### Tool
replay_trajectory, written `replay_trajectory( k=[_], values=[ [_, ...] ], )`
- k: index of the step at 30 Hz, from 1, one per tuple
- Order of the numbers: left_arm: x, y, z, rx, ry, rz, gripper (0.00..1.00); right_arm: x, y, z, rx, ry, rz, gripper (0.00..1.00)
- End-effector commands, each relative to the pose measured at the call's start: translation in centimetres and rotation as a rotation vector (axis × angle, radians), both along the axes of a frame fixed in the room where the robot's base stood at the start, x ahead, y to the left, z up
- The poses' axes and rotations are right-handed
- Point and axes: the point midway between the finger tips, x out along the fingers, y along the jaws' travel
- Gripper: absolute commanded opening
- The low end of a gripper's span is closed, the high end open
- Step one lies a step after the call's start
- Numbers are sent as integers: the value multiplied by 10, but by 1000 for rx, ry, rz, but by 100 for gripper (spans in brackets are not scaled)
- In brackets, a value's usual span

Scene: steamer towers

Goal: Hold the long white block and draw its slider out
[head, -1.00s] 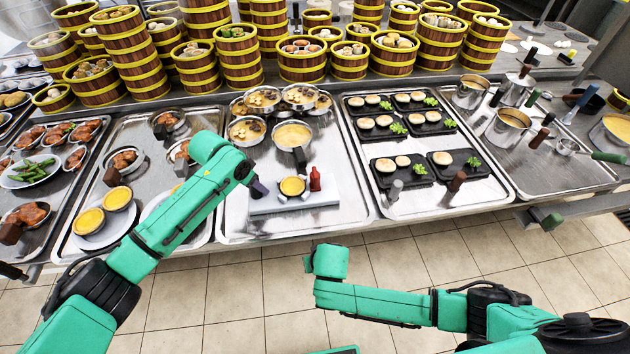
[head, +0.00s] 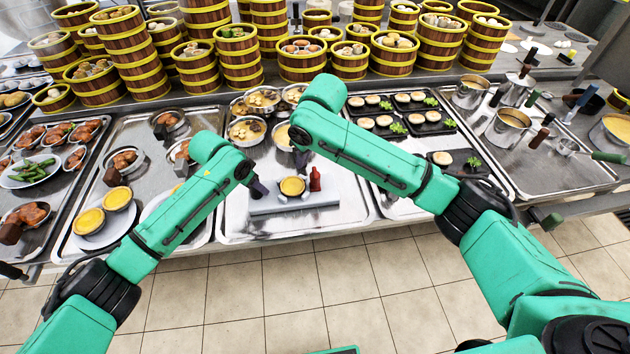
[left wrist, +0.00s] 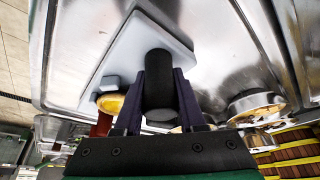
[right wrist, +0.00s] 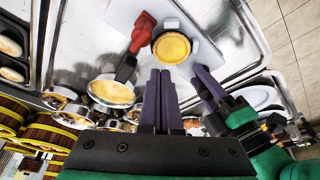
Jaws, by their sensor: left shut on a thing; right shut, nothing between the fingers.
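The long white block (head: 330,198) lies on the middle tray, with a round yellow piece (head: 292,186) and a red piece (head: 315,180) at it. I cannot make out which part is the slider. My left gripper (head: 258,188) is at the block's left end. In the left wrist view, its fingers are closed on a dark cylinder (left wrist: 158,70) in front of the white block (left wrist: 115,62). My right gripper (right wrist: 160,75) is shut and empty, pointing toward the yellow piece (right wrist: 171,47) and the red piece (right wrist: 142,34), apart from both. The right arm hides part of the tray in the head view.
A pan (right wrist: 110,90) with a dark handle is close beside my right gripper. Several metal bowls (head: 246,130) stand behind the block. Steamer towers (head: 300,60) line the back. Bare tray (head: 240,225) shows in front.

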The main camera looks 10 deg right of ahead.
Motion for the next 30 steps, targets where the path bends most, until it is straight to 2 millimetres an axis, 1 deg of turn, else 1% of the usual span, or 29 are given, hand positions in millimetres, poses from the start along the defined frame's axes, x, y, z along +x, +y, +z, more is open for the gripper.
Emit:
replay_trajectory(
  k=[1, 3, 5, 7, 11, 18, 21, 25, 30],
  values=[
    [-1, 1, -3, 3, 4, 1, 0, 5, 0, 10, -5, 9, 54, 0],
    [-1, 1, -3, 3, 4, 1, 0, 7, 0, 19, -8, 21, 119, 0],
    [-1, 1, -3, 3, 3, 1, 0, 8, -1, 21, -10, 26, 146, 0],
    [-1, 1, -2, 2, 3, 2, 0, 8, -1, 17, -10, 29, 157, 0],
    [-1, 1, -2, 2, 3, 2, 0, 7, -1, 0, -11, 30, 155, 0],
    [-1, 1, -2, 2, 3, 2, 0, 7, 0, -44, -9, 30, 154, 0],
    [-1, 1, -2, 3, 3, 2, 0, 8, 0, -58, -9, 29, 154, 0],
    [0, 1, -2, 2, 2, 2, 0, 8, 0, -67, -10, 26, 155, 0],
    [0, 1, -2, 2, 2, 2, 0, 8, 0, -68, -10, 25, 155, 0]
  ],
)
